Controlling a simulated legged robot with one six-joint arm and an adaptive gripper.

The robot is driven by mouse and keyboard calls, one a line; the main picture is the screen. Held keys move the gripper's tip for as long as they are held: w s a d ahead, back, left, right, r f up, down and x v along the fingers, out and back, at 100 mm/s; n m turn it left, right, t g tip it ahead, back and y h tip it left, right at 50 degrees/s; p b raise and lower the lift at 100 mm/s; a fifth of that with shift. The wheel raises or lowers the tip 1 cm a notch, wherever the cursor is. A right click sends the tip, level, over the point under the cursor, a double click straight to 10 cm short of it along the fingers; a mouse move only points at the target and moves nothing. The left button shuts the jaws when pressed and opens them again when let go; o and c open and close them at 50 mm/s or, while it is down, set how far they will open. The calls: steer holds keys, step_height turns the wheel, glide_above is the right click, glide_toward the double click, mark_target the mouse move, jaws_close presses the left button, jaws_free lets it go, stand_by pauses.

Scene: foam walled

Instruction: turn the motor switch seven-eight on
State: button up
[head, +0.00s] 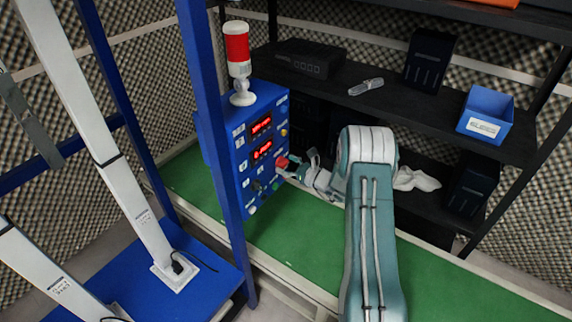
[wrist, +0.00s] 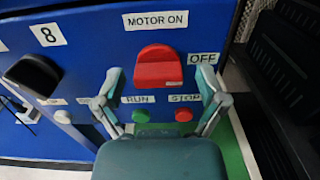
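A red rotary switch (wrist: 158,68) sits on the blue control panel (wrist: 85,30), under a "MOTOR ON" label (wrist: 155,20) and left of an "OFF" label (wrist: 203,59). I cannot tell for certain which setting it points to. My gripper (wrist: 161,84) is open, with one finger to each side of the switch's lower part and no clear contact. In the head view my gripper (head: 294,170) is at the right part of the panel (head: 215,130), close to the red switch (head: 282,161). A white label with "8" (wrist: 48,34) is at upper left.
Below the red switch are a green RUN button (wrist: 141,116) and a red STOP button (wrist: 183,115). A black knob (wrist: 34,75) is at left. A red-and-white beacon (head: 238,55) tops the panel. A dark shelf (head: 400,105) with a blue bin (head: 486,112) stands behind.

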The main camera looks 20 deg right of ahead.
steer(key=c, duration=0.8)
